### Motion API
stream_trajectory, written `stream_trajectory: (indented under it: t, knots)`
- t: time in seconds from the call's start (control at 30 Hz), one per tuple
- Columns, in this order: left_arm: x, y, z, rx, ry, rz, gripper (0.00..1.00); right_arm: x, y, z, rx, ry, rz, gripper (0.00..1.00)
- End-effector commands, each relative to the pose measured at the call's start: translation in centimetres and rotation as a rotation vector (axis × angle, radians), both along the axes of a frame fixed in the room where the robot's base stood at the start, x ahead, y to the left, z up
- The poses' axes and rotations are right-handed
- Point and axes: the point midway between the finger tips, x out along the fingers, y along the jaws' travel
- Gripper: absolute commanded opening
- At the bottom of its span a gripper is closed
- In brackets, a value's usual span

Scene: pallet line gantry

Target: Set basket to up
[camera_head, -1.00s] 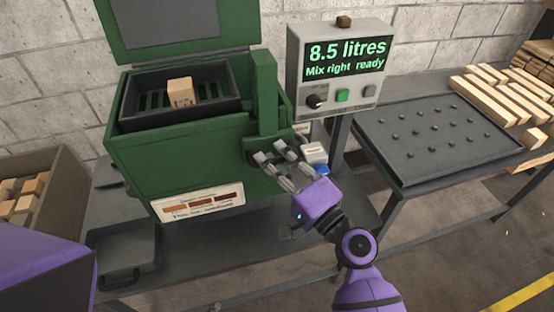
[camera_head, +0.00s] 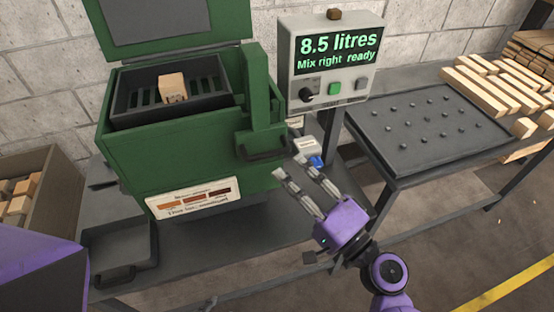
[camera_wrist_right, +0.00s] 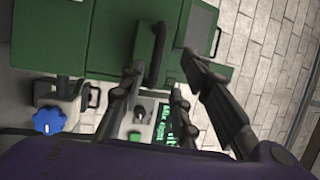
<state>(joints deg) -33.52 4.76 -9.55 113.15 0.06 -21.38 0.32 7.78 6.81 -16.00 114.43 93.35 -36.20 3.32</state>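The basket (camera_head: 205,102) is a dark slatted tray at the top opening of the green tank (camera_head: 135,150), with its rim above the tank's edge. A wooden block (camera_head: 172,84) lies in it. A green upright slide (camera_head: 258,95) at the tank's right carries a dark bar handle (camera_head: 265,153), which also shows in the right wrist view (camera_wrist_right: 156,55). My right gripper (camera_head: 289,167) is open and empty, just below and right of the handle, apparently apart from it. Its spread fingers show in the wrist view (camera_wrist_right: 163,65). My left gripper is out of view.
A control box (camera_head: 330,60) reads "8.5 litres, Mix right ready". A valve with a blue knob (camera_head: 316,161) is close to my right gripper. A studded drain table (camera_head: 410,130) stands right, a crate of blocks (camera_head: 45,165) left, and a drip tray (camera_head: 120,250) below.

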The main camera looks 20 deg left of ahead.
Motion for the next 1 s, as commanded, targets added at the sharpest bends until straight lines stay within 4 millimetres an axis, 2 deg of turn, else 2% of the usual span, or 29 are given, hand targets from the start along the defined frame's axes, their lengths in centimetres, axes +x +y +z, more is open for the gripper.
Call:
stream_trajectory:
  t: [0.1, 0.3, 0.87, 1.0]
  knots:
    - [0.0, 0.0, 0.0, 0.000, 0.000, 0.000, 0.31, -1.1, -1.7, -0.4, -0.001, 0.001, -0.001, 0.30]
    - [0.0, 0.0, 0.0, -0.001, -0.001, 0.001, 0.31, -2.0, -3.1, -0.6, 0.001, -0.002, 0.001, 0.30]
    - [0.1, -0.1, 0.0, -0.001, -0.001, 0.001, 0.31, -2.0, -3.2, -0.6, 0.001, -0.002, -0.003, 0.30]
    - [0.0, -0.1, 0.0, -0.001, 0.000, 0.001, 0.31, -1.3, -3.5, -2.1, -0.087, -0.025, -0.047, 0.30]
